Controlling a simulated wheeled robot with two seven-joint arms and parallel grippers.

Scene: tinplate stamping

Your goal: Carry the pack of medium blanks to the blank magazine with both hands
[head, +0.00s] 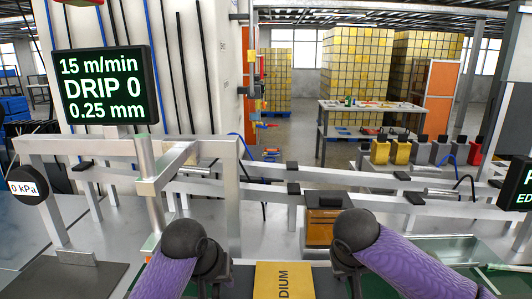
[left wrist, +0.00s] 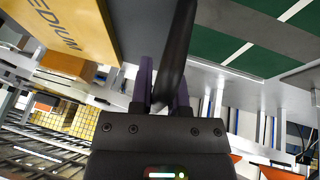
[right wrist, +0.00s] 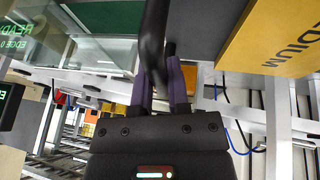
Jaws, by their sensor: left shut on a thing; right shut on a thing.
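The pack of medium blanks (head: 285,281), yellow with the letters "DIUM" showing, is at the bottom middle of the head view between my two grippers. Its yellow face also shows in the left wrist view (left wrist: 62,28) and in the right wrist view (right wrist: 282,38). My left gripper (head: 214,284) is shut on a dark bar at the pack's left side. My right gripper (head: 346,284) is shut on a similar bar at its right side. The pack's lower part is cut off in the head view. I cannot tell for sure which structure is the blank magazine.
An orange-brown block (head: 324,226) stands ahead among grey rails and black-capped posts. A sign reading "DRIP 0" (head: 104,87) and a "0 kPa" gauge (head: 29,188) are at left. A dark display (head: 516,184) is at right. A green surface (head: 455,250) lies at lower right.

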